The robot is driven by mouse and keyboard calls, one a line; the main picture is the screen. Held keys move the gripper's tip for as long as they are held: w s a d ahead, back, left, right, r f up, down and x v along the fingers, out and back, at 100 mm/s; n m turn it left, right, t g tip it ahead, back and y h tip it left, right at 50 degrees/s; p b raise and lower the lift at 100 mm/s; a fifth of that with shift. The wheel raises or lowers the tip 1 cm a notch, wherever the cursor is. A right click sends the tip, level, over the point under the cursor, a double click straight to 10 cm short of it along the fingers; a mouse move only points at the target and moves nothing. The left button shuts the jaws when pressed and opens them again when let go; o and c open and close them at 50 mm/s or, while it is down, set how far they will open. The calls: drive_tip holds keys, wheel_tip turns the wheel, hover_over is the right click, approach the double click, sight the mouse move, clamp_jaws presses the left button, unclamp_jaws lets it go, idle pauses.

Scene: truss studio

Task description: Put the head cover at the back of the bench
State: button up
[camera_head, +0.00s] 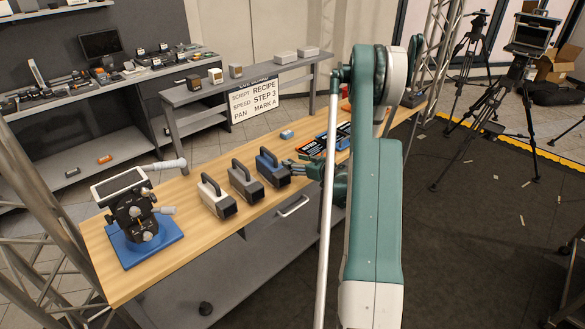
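The wooden bench (120,270) runs from the near left to the far right. Three box-shaped bodies with top handles stand in a row on it: a white one (212,198), a grey one (245,182) and a blue one (271,168). I cannot tell which thing, if any of these, is the head cover. My gripper (293,168) is low over the bench, just right of the blue body. Its fingers point left toward that body; whether they touch it is unclear. My arm hides part of the bench and the gripper's rear.
A pan-tilt head with a screen (124,187) stands on a blue base (148,250) at the bench's left end. A raised shelf with a cue sign (251,100) runs along the back.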

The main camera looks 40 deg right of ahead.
drive_tip(key=c, duration=1.5)
wheel_tip(320, 180, up, 10)
drive_tip(key=p, duration=0.1)
idle(0.6)
